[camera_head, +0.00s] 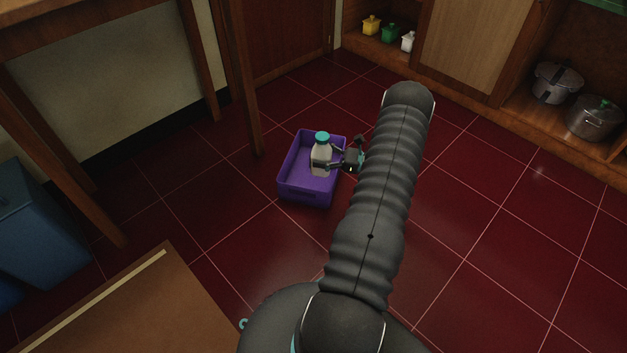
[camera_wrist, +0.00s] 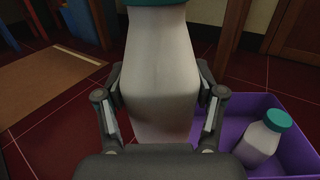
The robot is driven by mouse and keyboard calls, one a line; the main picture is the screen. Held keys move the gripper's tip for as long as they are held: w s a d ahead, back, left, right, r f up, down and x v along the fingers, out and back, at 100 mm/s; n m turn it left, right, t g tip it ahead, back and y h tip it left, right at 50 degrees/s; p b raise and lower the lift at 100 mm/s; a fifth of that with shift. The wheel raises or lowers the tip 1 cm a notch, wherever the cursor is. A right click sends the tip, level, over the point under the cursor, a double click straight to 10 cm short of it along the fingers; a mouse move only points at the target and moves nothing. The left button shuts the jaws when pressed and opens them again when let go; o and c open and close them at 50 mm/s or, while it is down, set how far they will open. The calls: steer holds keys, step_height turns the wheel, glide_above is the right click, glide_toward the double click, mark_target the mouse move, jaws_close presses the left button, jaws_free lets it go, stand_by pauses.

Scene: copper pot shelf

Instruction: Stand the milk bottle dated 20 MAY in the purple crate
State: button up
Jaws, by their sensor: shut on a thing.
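A white milk bottle with a teal cap (camera_head: 321,158) is held by my gripper (camera_head: 335,158), which reaches in from the right. In the wrist view the bottle (camera_wrist: 160,60) fills the middle, between the two fingers of my gripper (camera_wrist: 160,95). It looks about upright; no date shows on the visible side. In the head view it overlaps the purple crate (camera_head: 305,194) on the floor; I cannot tell how high its base is. The wrist view shows a second white bottle with a teal cap (camera_wrist: 259,144) inside the crate (camera_wrist: 235,108), right of the held one. I cannot make it out in the head view.
A wooden table leg (camera_head: 244,95) stands just behind the crate. Blue bins (camera_head: 35,225) are at the left and a brown board (camera_head: 130,310) at the lower left. Shelves with pots (camera_head: 594,118) line the upper right. Red floor tiles around the crate are clear.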

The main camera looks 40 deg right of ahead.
steer(key=s+d+f+b, duration=0.1)
steer(key=s+d+f, duration=0.2)
steer(key=s+d, duration=0.15)
steer(key=w+f+h+b, duration=0.1)
steer(key=w+f+b, duration=0.1)
steer(key=w+f, duration=0.9)
steer(key=shift+w+a+m+t, duration=0.2)
steer(key=shift+a+m+t, duration=0.1)
steer(key=shift+a+m, duration=0.15)
steer(key=shift+f+b, duration=0.3)
steer(key=shift+b, duration=0.25)
steer(key=shift+f, duration=0.1)
